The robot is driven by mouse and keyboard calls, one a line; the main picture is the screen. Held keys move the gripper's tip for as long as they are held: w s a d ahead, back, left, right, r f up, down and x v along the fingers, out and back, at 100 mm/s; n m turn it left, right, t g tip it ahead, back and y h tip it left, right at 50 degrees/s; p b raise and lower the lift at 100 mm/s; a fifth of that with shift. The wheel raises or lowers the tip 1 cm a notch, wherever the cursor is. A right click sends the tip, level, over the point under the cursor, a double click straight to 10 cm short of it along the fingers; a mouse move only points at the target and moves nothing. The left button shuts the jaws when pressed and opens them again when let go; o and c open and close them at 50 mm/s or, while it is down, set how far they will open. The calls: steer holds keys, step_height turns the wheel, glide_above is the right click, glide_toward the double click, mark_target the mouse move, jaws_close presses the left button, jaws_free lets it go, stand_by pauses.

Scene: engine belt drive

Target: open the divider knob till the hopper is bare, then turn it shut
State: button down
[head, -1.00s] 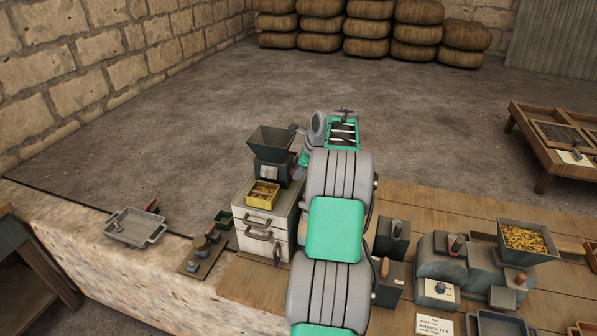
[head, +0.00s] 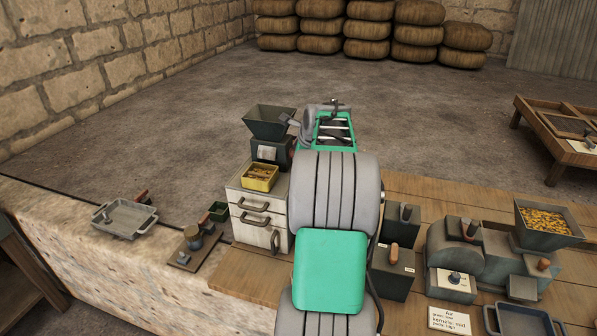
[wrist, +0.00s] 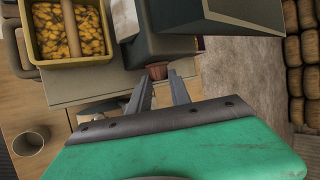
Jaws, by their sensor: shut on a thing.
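The divider (head: 265,151) is a dark box with a white label. Its dark hopper (head: 258,128) sits on top, and no grain shows in the part of the interior I can see. A yellow tray (head: 261,184) with grain stands in front of the divider; in the wrist view this tray (wrist: 38,58) holds yellow-brown kernels. My gripper (wrist: 160,77) is at the divider's side below the hopper, its fingers on a small reddish-brown knob (wrist: 157,70). The gripper is shut on it. The fingers partly hide the knob, so its turn angle cannot be read.
The divider stands on a pale drawer cabinet (head: 249,207). A grey tray (head: 118,220) and a small device (head: 194,240) lie left on the stone ledge. At right is a machine with a grain-filled hopper (head: 547,240). Open floor lies behind the bench.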

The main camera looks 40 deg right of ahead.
steer(key=f+b, duration=0.1)
steer(key=b, duration=0.1)
steer(key=t+h+b, duration=0.1)
steer(key=b, duration=0.2)
steer(key=f+h+b, duration=0.1)
steer(key=b, duration=0.2)
steer(key=shift+s+a+f+n+t, duration=0.15)
steer(key=shift+a+f+n+t, duration=0.15)
steer(key=shift+f, duration=0.05)
steer(key=t+h+b, duration=0.1)
steer(key=h+b, duration=0.1)
steer(key=b, duration=0.5)
steer(key=shift+n, duration=0.3)
steer(key=b, duration=0.3)
steer(key=shift+t+h, duration=0.3)
steer(key=shift+t, duration=0.1)
steer(key=h+b, duration=0.1)
steer(key=b, duration=0.1)
steer(key=shift+r+n+t+b, duration=0.3)
steer(key=shift+t+b, duration=0.05)
steer(key=shift+t, duration=0.05)
steer(key=shift+r, duration=0.15)
steer(key=c, duration=1.3)
jaws_free()
steer(key=shift+r, duration=0.1)
steer(key=shift+o, duration=0.6)
steer(key=shift+r, duration=0.1)
steer(key=v, duration=0.8)
